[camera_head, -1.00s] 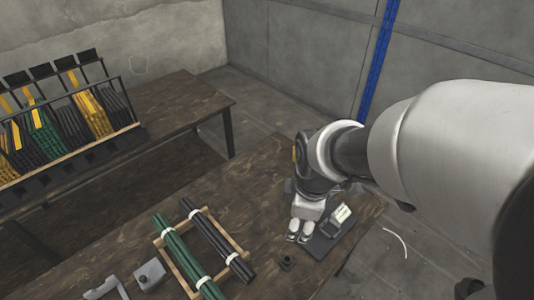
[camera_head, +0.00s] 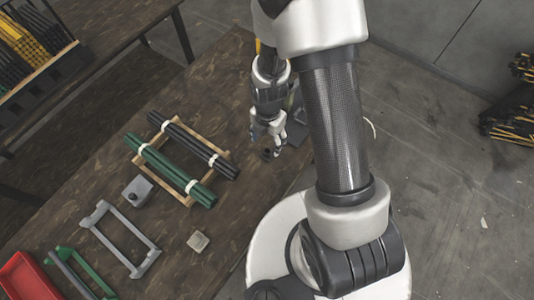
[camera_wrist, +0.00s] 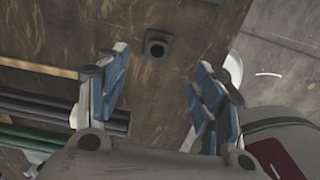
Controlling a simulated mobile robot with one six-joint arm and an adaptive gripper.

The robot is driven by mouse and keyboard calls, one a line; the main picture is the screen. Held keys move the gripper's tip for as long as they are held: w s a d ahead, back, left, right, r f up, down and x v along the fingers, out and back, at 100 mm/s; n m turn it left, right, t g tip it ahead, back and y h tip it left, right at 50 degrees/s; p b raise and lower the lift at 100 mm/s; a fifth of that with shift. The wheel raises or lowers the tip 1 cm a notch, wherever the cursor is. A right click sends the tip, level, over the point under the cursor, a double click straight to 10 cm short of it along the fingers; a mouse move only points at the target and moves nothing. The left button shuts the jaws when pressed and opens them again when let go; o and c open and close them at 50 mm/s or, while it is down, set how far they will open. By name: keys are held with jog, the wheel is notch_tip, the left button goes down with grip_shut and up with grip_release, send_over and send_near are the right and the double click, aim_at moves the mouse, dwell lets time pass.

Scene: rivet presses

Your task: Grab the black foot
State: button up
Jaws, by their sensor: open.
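The black foot (camera_wrist: 156,44) is a small dark square piece with a round opening on top. It sits on the brown wooden table in the wrist view, beyond and between my fingertips. In the head view the black foot (camera_head: 267,154) shows as a small dark spot close to the fingers, partly hidden by them. My gripper (camera_wrist: 155,72) is open and empty, its two blue-and-grey fingers apart on either side of the foot's line. In the head view my gripper (camera_head: 268,138) points down at the table near its right edge.
A wooden frame (camera_head: 188,201) holding green rods (camera_head: 165,166) and black rods (camera_head: 196,146) lies left of my gripper. Several grey parts, including a bracket (camera_head: 146,268), and a red tray (camera_head: 20,275) lie farther left. The table's right edge is close to the foot.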

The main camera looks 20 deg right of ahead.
aim_at(267, 151)
jog(key=f+b, duration=0.1)
jog(key=f, duration=0.2)
jog(key=f+b, duration=0.1)
jog(key=f, duration=0.2)
jog(key=f+b, duration=0.1)
jog(key=f, duration=0.2)
jog(key=shift+w, duration=0.25)
jog(key=c, duration=1)
